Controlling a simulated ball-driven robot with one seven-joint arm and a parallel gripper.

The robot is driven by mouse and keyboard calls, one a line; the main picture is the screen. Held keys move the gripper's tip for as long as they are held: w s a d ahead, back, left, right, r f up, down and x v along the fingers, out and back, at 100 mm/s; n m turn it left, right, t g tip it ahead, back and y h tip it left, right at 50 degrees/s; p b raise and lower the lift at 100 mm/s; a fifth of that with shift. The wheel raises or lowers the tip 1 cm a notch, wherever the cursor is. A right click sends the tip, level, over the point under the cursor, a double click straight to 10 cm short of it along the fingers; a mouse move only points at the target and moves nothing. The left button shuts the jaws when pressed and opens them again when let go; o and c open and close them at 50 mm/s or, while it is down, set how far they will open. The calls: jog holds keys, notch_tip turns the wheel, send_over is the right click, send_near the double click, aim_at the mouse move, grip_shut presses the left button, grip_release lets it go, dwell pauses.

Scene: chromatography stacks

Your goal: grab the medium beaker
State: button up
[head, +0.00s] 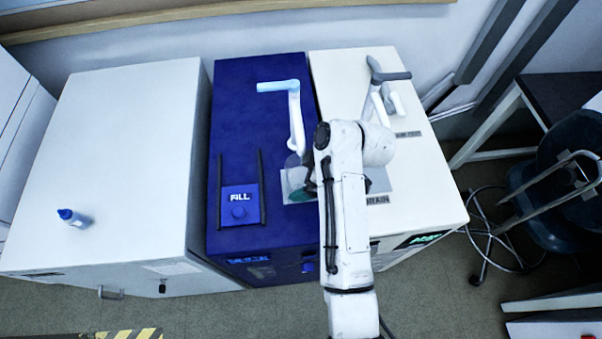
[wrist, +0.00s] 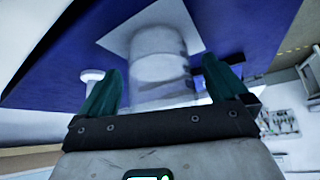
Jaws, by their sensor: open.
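A clear glass beaker (wrist: 160,68) stands on a pale square pad (wrist: 120,37) on the blue cabinet top. My gripper (wrist: 163,66) is open, with its two green fingers on either side of the beaker in the wrist view. In the head view my gripper (head: 305,188) is at the pad (head: 297,190) near the right edge of the blue cabinet. My arm and fingers hide much of the beaker there.
The blue cabinet (head: 232,120) carries a FILL plate (head: 240,200) between two dark rails and a light-blue-tipped spout (head: 285,87) behind the pad. A white cabinet (head: 340,70) with another spout adjoins on the right.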

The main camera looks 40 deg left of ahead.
jog(key=shift+c, duration=0.3)
jog(key=c, duration=1.2)
jog(key=shift+o, duration=0.2)
jog(key=shift+a+r, duration=0.1)
jog(key=shift+r, duration=0.2)
